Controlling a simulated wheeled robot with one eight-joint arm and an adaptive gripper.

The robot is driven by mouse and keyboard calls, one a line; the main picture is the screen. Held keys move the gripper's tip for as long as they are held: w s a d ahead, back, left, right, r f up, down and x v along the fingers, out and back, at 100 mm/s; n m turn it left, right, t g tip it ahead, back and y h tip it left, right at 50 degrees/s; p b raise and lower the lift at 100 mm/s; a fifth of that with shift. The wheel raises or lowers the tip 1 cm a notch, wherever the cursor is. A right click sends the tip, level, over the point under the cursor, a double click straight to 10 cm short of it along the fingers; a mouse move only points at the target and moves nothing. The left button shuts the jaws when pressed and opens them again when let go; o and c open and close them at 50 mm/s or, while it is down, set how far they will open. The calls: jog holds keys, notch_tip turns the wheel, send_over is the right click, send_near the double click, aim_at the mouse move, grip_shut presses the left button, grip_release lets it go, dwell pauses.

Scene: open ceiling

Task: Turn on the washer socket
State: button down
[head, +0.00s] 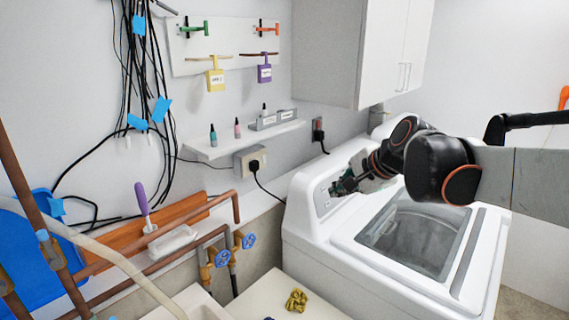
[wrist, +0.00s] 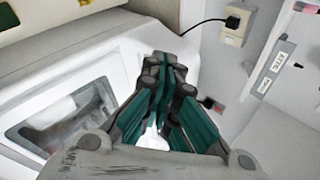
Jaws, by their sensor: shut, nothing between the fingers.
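A beige wall socket (head: 241,165) with a black plug (head: 255,165) is on the wall left of the white washer (head: 310,238). A cord runs from the plug down towards the washer. The socket and plug also show at the top of the wrist view (wrist: 231,38). A second, smaller outlet with a dark plug and a red part (head: 318,131) is on the wall behind the washer. I cannot tell whether either switch is on. My gripper (head: 338,188) is shut and empty by the washer's back panel, apart from both sockets. In the wrist view, its green fingers (wrist: 165,62) are together.
A wall shelf (head: 240,140) with small bottles and labelled boxes is above the beige socket. A white cabinet (head: 350,55) hangs above the washer. Pipes with blue-handled valves (head: 221,257) stand at the lower left. Black cables (head: 135,70) hang on the left wall.

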jog(key=w+a+f+m+y+p, duration=0.1)
jog(key=w+a+f+m, duration=0.1)
jog(key=w, duration=0.7)
jog(key=w+a+f+m+y+p, duration=0.1)
jog(key=w+a+m, duration=0.4)
jog(key=w, duration=0.5)
jog(key=w+a+f+m+y+p, duration=0.2)
jog(key=w+m, duration=0.4)
jog(key=w, duration=0.3)
jog(key=shift+w+a+f+m+t+y, duration=0.2)
jog(key=shift+a+f+m+t+y, duration=0.3)
jog(key=shift+a+f, duration=0.55)
jog(key=b, duration=0.2)
send_near(264, 159)
notch_tip(264, 159, down, 5)
jog(key=w+a, duration=0.3)
jog(key=shift+w+a+f, duration=0.15)
jog(key=shift+a, duration=0.25)
